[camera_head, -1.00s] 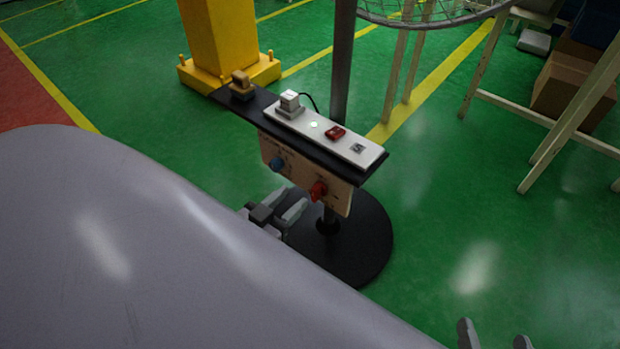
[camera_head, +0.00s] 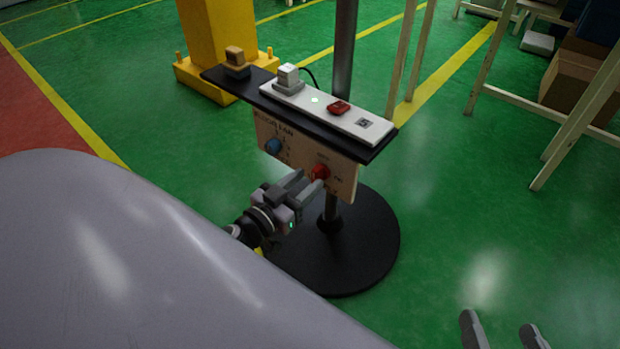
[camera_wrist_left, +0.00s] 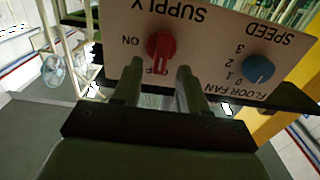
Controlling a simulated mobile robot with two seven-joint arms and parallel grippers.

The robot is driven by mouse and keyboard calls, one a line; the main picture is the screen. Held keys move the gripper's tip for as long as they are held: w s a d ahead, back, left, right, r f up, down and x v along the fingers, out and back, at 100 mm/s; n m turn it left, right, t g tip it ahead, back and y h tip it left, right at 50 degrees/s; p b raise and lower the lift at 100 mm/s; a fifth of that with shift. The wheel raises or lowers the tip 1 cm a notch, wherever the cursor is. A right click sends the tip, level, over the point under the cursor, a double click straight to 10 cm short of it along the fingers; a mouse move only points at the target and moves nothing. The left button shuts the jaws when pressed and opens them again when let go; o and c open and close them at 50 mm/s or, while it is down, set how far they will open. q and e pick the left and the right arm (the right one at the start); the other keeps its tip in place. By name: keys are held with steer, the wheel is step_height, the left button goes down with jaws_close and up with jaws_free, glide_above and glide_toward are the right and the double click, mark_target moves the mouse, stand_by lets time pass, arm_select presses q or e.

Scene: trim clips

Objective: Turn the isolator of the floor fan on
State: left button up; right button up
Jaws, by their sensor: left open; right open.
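The floor fan's panel (camera_head: 341,187) faces my left side. Its red supply knob, the isolator (camera_head: 320,172), sits on the panel's right part. In the left wrist view the panel is upside down and the red knob (camera_wrist_left: 160,46) has its grip bar towards the partly covered OFF label; ON stands to one side. My left gripper (camera_head: 307,184) is open just in front of the red knob. In the wrist view its fingertips (camera_wrist_left: 158,74) straddle the knob's line, seemingly short of it; contact is unclear. My right gripper (camera_head: 499,325) is open and empty at the lower right.
A blue speed knob (camera_head: 274,146) is beside the red one. Above, a black shelf (camera_head: 376,148) carries a white power strip (camera_head: 350,124) with a plug and red switch. A yellow post (camera_head: 217,45) is at back left.

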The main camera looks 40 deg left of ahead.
mark_target(318, 175)
arm_select(q)
steer(key=shift+w, duration=1.1)
steer(key=shift+d, duration=0.1)
jaws_close()
